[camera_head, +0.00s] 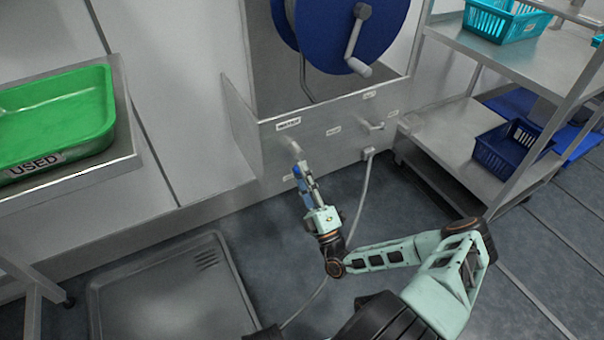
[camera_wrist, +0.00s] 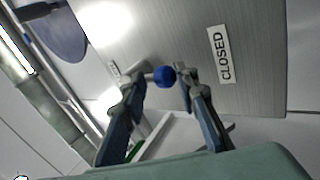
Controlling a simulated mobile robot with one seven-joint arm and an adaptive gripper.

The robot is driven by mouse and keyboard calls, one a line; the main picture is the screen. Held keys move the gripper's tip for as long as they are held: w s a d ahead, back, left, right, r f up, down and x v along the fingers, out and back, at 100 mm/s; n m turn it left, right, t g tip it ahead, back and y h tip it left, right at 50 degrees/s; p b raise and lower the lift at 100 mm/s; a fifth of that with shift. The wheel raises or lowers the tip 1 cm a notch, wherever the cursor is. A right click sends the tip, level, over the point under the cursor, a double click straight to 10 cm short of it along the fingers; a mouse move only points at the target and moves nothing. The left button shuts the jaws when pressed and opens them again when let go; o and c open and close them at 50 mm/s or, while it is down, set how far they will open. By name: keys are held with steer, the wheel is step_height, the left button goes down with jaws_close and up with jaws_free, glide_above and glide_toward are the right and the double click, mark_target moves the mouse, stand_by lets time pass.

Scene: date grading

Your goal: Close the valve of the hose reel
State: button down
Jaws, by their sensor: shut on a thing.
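The hose reel (camera_head: 388,30) is a large blue drum with a grey crank, at the top of the head view. Below it, a metal panel carries a pale valve lever (camera_head: 294,149) under a label. My gripper (camera_head: 297,170) is at the lever's end, low on the panel. In the wrist view, the lever's round blue knob (camera_wrist: 164,76) sits between the fingertips of my gripper (camera_wrist: 163,80), which is shut on it. A sign reading CLOSED (camera_wrist: 219,54) is on the panel right of the knob. The fingers partly hide the lever.
A second handle (camera_head: 372,125) sits further right on the panel. A pale hose (camera_head: 362,200) runs down to the floor. A steel shelf (camera_head: 470,130) with crates stands right. A green USED tray (camera_head: 60,110) is left, above a grey floor tray (camera_head: 170,295).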

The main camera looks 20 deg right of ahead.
steer(key=shift+w+a+r, duration=0.1)
steer(key=shift+r, duration=0.15)
steer(key=c, duration=1.7)
jaws_free()
steer(key=shift+o, duration=1.3)
steer(key=shift+f, duration=0.1)
